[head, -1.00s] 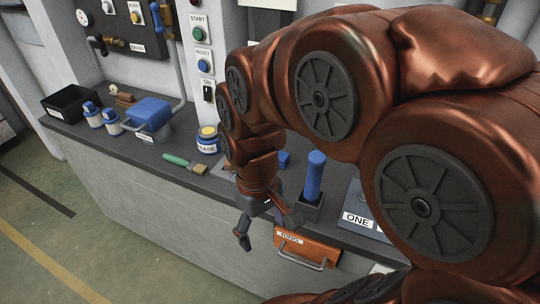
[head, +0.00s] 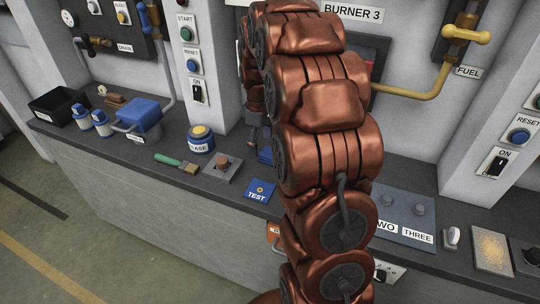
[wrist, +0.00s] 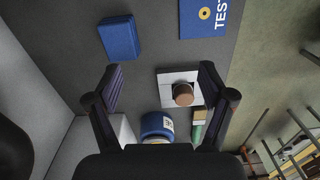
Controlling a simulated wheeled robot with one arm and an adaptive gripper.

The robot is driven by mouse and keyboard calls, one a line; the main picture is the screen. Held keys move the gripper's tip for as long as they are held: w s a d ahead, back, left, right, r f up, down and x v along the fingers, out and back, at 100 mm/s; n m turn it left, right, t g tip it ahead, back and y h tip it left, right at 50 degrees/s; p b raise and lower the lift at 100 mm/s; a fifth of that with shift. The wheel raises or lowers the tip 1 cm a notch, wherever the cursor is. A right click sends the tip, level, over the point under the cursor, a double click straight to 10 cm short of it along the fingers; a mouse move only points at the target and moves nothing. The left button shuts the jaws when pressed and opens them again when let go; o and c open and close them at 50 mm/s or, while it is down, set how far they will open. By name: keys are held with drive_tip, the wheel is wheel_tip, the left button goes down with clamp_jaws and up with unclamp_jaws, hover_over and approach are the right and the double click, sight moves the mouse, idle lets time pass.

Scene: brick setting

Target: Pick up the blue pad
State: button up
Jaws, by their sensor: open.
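The blue pad (wrist: 120,38) is a small blue block lying on the dark counter, at the upper left of the wrist view. In the head view a strip of the blue pad (head: 265,155) shows beside my arm, which partly hides it. My gripper (wrist: 160,70) is open and empty above the counter, its two fingers spread. In the wrist view the pad is beyond the left fingertip, apart from it. In the head view my gripper is mostly hidden behind my arm.
A blue TEST plate (head: 260,190) lies near the counter's front edge. A grey plate with a brown knob (head: 222,164), a green-handled brush (head: 176,162) and a blue jar with a yellow lid (head: 201,138) stand to the left. The wall (head: 215,60) rises behind the counter.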

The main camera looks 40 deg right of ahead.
hover_over(270, 152)
drive_tip(key=shift+s+a+f+n, duration=0.15)
drive_tip(key=shift+a+f, duration=0.1)
drive_tip(key=shift+f, duration=0.25)
drive_tip(key=shift+w+a+f+n, duration=0.1)
drive_tip(key=shift+a+f+n, duration=0.1)
drive_tip(key=shift+f, duration=0.3)
drive_tip(key=shift+d+f+p, duration=0.2)
drive_tip(key=shift+f+p, duration=0.75)
drive_tip(key=shift+f, duration=1.05)
drive_tip(key=shift+d+f+p, duration=0.2)
drive_tip(key=shift+f+p, duration=0.75)
drive_tip(key=shift+f, duration=1)
drive_tip(key=shift+c, duration=0.4)
drive_tip(key=c, duration=1.2)
